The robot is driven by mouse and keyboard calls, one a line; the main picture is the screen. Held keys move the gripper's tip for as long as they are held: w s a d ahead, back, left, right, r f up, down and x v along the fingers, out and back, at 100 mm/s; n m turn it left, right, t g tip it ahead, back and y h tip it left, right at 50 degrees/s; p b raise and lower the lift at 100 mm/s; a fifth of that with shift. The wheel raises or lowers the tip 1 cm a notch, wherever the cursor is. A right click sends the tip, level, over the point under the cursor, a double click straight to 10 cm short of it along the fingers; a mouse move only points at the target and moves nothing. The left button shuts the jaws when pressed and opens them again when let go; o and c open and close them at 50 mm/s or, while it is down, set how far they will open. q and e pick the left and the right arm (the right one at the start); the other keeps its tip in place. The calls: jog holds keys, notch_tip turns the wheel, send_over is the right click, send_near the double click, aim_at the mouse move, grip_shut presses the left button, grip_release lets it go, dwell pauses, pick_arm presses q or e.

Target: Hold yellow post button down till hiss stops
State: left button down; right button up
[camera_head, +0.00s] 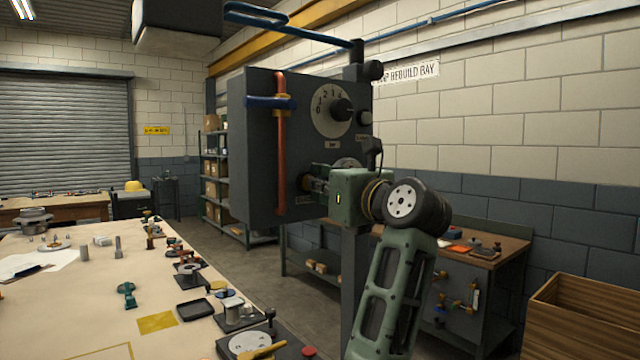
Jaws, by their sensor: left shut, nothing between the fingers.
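A dark grey control box (262,150) stands on a post in the middle of the view. No yellow button shows clearly; the gripper and wrist cover part of the lower face.
A red pipe (281,150) with a blue valve handle (270,103) runs down the box. A long workbench (60,300) with many small parts fills the lower left. A steel cabinet bench (505,250) and a wooden crate (585,315) stand right.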

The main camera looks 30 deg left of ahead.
jog(key=shift+d, duration=0.3)
